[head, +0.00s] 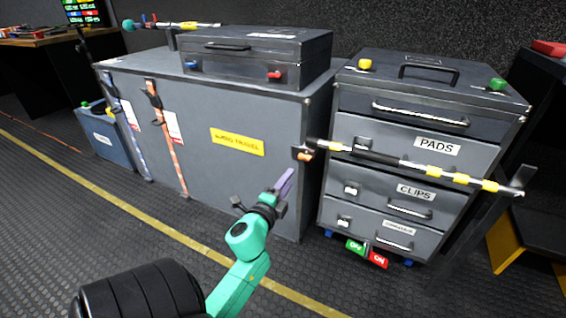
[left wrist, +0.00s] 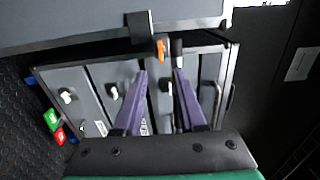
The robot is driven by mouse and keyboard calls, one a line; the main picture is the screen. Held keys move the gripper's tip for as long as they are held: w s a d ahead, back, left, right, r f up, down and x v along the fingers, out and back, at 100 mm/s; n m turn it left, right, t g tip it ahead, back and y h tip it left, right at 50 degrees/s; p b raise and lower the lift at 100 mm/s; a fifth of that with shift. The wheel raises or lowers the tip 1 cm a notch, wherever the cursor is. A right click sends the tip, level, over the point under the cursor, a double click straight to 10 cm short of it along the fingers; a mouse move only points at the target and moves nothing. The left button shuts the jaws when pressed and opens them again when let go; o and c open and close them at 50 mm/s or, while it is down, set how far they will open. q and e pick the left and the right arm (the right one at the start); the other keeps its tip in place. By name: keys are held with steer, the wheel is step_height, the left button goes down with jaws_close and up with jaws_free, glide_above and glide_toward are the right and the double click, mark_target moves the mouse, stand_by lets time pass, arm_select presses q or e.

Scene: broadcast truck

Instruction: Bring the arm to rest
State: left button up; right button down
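My left arm, teal with a dark wrist, reaches up from the bottom middle of the head view. Its gripper (head: 285,184) has purple fingers and is in front of the large grey case (head: 225,175). In the left wrist view the two fingers (left wrist: 160,73) stand apart with nothing between them; the drawer cabinet shows beyond. I cannot tell the exact gap between the gripper and the case. My right gripper is in neither view.
A banded pole (head: 395,160) runs across the front of the drawer cabinet (head: 345,105), right of my gripper. A smaller grey case (head: 240,72) lies on the large one. A blue bin (head: 106,142) stands at left. The floor (head: 110,225) in front is clear.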

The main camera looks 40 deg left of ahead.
arm_select(q)
steer(key=v, duration=0.3)
steer(key=shift+s, duration=0.15)
stand_by(0.3)
